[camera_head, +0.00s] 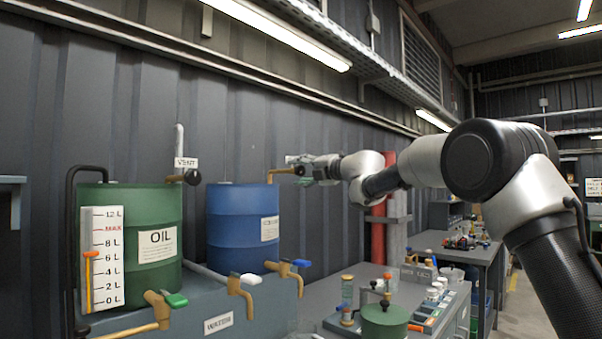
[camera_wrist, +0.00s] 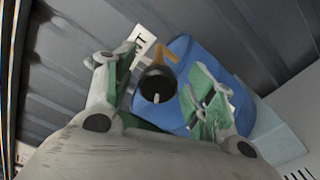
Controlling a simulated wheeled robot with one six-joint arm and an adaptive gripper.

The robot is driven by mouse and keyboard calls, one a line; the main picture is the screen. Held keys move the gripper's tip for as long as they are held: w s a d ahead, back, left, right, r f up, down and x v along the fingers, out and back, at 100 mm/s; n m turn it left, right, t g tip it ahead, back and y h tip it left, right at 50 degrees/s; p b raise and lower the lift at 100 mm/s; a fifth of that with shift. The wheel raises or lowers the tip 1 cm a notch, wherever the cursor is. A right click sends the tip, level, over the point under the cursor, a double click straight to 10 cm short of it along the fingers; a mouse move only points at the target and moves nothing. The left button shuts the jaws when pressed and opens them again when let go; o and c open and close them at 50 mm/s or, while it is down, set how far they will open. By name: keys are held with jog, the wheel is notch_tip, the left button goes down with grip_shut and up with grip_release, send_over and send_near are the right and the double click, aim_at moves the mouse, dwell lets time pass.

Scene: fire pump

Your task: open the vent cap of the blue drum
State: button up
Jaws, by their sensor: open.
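The blue drum (camera_head: 243,222) stands on a grey-blue bench, and part of it shows in the wrist view (camera_wrist: 187,52). A brass pipe (camera_head: 279,172) rises from its top. A round black vent cap (camera_wrist: 157,84) with a light bar across its face sits at the pipe's end. My gripper (camera_head: 302,171) is at the cap in the head view and partly hides it. In the wrist view, my gripper (camera_wrist: 163,78) is open, with one green-padded finger on each side of the cap. Gaps show between the cap and both fingers. A white label (camera_wrist: 141,40) is beside the cap, partly hidden.
A green oil drum (camera_head: 150,228) with its own black vent cap (camera_head: 193,177) stands left of the blue drum. Taps with green, white and blue handles line the bench front. The ribbed wall (camera_head: 100,110) is close behind. A cluttered grey table (camera_head: 400,300) is at lower right.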

jog(key=shift+s+d, duration=0.1)
jog(key=v, duration=1.1)
jog(key=shift+s+d, duration=0.25)
